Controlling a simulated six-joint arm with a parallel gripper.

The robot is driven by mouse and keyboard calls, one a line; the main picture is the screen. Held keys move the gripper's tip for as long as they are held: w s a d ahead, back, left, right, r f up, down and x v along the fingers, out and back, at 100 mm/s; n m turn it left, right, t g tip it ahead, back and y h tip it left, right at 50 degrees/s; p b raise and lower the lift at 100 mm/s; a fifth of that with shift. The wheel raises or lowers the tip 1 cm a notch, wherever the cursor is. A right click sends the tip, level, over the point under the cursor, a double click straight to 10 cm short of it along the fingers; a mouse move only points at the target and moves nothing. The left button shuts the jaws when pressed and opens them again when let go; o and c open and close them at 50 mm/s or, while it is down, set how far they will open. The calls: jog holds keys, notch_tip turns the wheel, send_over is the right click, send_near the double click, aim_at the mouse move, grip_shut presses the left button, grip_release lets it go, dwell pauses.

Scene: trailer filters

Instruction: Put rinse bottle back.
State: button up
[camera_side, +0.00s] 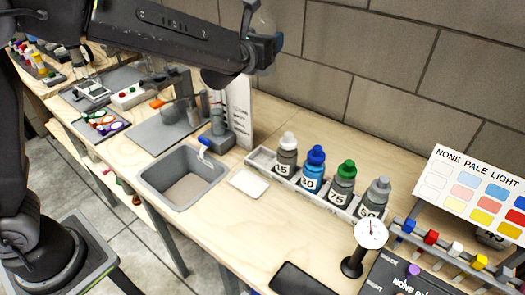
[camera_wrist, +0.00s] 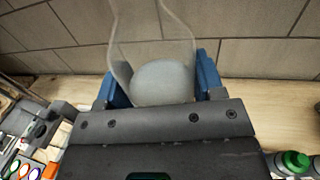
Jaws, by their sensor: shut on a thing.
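My gripper (camera_side: 274,44) is high over the bench at the back, near the wall. In the wrist view its two blue fingers (camera_wrist: 160,85) are shut on a clear, see-through bottle, the rinse bottle (camera_wrist: 150,35), with a pale rounded part between the fingers. In the side view the bottle (camera_side: 264,22) shows only faintly beside the gripper, and partly hidden. A pale rack (camera_side: 262,157) on the bench has an empty place at its left end. Bottles with white, blue, green and grey caps stand in the rest of it.
A grey sink (camera_side: 182,178) with a tap (camera_side: 205,147) lies left of the rack. A white upright sign (camera_side: 239,112) stands behind the tap. A dial gauge (camera_side: 370,235) and a colour chart (camera_side: 478,190) are at the right. Bare bench lies behind the rack.

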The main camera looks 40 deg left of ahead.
notch_tip(320, 180, down, 30)
jog(key=shift+r, duration=0.25)
jog(key=shift+f, duration=0.1)
dwell(0.3)
jog(key=o, duration=0.7)
jog(key=shift+f, duration=0.1)
jog(key=shift+o, duration=0.9)
